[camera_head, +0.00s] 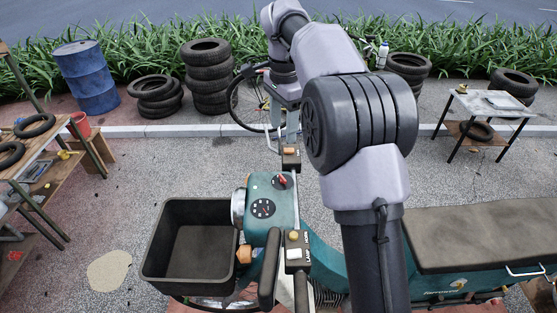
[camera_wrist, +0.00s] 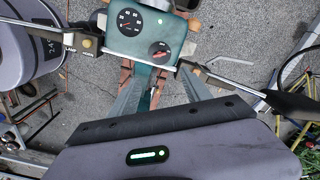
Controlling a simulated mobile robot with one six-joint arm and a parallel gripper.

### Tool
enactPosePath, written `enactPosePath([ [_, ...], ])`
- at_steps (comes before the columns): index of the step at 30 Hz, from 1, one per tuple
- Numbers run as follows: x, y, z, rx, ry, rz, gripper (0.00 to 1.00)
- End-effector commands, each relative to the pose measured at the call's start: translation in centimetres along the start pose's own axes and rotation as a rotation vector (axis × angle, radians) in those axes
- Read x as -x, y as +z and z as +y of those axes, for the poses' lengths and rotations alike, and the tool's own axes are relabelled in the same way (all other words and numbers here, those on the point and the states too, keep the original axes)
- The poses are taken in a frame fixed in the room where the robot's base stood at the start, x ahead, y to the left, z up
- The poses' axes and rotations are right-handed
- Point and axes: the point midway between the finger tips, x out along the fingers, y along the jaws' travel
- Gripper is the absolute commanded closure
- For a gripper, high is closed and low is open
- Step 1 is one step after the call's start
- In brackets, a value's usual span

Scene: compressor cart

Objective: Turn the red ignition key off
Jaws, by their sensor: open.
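The red ignition key (camera_head: 282,181) sits on a round black switch on the teal dash panel (camera_head: 285,207) of the cart. In the wrist view the red key (camera_wrist: 160,53) shows on its dark dial at the lower right of the teal panel (camera_wrist: 140,47). My gripper (camera_wrist: 163,76) is open and empty, its two grey fingers pointing toward the panel, with the key just beyond and between their tips. No contact with the key shows. In the head view my gripper is beyond the dash, partly hidden by my arm.
A gauge (camera_head: 263,208) sits beside the key. Handlebars with switch boxes (camera_head: 297,250) flank the panel. A black open bin (camera_head: 196,245) is at left, a long brown seat (camera_head: 480,238) at right. Stacked tires (camera_head: 208,75) and a blue barrel (camera_head: 87,77) stand behind.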

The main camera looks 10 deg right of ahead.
Motion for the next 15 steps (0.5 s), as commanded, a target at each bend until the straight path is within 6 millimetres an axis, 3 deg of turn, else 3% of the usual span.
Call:
enactPosePath([
  [9, -8.9, 0.1, 0.1, 0.003, 0.005, -0.002, 0.44],
  [15, -13.7, 0.1, 0.1, 0.002, 0.004, -0.002, 0.44],
])
